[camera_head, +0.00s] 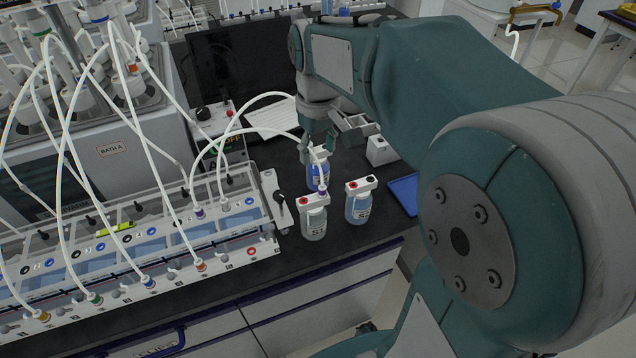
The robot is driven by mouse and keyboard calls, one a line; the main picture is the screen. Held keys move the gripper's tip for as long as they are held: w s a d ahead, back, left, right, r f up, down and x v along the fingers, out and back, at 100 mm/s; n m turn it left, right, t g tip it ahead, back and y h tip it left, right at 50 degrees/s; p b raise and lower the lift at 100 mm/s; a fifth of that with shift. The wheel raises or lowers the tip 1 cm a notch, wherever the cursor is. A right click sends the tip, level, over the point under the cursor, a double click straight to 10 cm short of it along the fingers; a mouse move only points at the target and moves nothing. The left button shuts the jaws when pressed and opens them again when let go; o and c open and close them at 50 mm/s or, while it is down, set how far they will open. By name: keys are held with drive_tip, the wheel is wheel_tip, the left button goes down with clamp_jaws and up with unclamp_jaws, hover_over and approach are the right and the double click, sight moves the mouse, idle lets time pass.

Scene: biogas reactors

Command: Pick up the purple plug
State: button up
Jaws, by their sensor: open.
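A purple plug (323,190) on the end of a white tube sits at the right side of the white cap of the front left bottle (313,222). Another purple fitting (199,213) shows at the tube's other end, on the long rack. My gripper (319,148) is open, points down, and is above and behind the plug, near the top of the back bottle (317,173). It appears empty. The tube crosses in front of it, and part of the back bottle is hidden by the tube and gripper.
A right bottle (358,205) with red and black ports stands close to the front left bottle. The tubed rack (130,250) fills the left. A white box (379,151) and blue tray (405,192) lie to the right. Black bench top is clear in front of the bottles.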

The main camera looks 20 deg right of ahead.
hover_over(322, 186)
drive_tip(key=f, duration=0.4)
drive_tip(key=shift+w+a+f, duration=0.2)
drive_tip(key=shift+a+f, duration=0.1)
drive_tip(key=shift+f, duration=0.1)
drive_tip(key=shift+s+d+f, duration=0.1)
drive_tip(key=shift+d+f, duration=0.05)
drive_tip(key=shift+f, duration=1.2)
drive_tip(key=shift+s+d+f, duration=0.1)
drive_tip(key=shift+d+f, duration=0.05)
drive_tip(key=shift+f, duration=1.2)
drive_tip(key=c, duration=0.9)
